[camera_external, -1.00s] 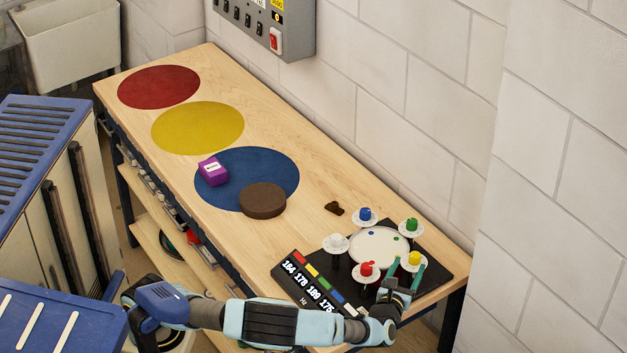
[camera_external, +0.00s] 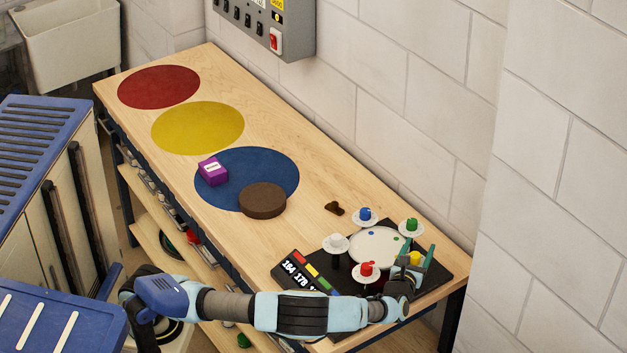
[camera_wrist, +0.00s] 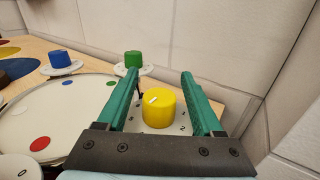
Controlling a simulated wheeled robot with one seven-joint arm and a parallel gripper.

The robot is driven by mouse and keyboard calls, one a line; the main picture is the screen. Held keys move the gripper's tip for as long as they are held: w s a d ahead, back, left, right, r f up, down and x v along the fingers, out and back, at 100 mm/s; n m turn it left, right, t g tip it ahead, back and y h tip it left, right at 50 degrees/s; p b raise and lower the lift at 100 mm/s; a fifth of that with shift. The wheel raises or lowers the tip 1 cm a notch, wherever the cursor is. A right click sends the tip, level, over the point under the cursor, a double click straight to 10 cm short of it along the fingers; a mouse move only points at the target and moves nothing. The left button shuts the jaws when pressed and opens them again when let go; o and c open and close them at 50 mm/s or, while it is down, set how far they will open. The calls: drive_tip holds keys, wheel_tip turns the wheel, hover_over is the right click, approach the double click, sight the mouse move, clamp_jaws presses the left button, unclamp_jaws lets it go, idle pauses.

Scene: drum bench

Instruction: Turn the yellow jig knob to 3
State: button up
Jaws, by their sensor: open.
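The yellow jig knob (camera_external: 415,258) stands at the right side of the black jig board (camera_external: 436,278), partly hidden by my gripper in the outside view. In the wrist view the yellow knob (camera_wrist: 158,108) sits on a pale dial with small digits, and a white pointer mark shows on its top, towards the upper left of the cap. My gripper (camera_external: 417,250) is open, with its green fingers on either side of the knob. In the wrist view the fingers (camera_wrist: 159,78) show gaps to the knob. I cannot read which digit the pointer meets.
The green knob (camera_external: 411,225), blue knob (camera_external: 365,215), red knob (camera_external: 367,269) and white knob (camera_external: 336,244) surround the round drum disc (camera_external: 378,248). A display (camera_external: 307,274) is partly covered by my arm. A block wall stands close behind the bench.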

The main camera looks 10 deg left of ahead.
drive_tip(key=shift+w, duration=0.1)
clamp_jaws()
idle(0.5)
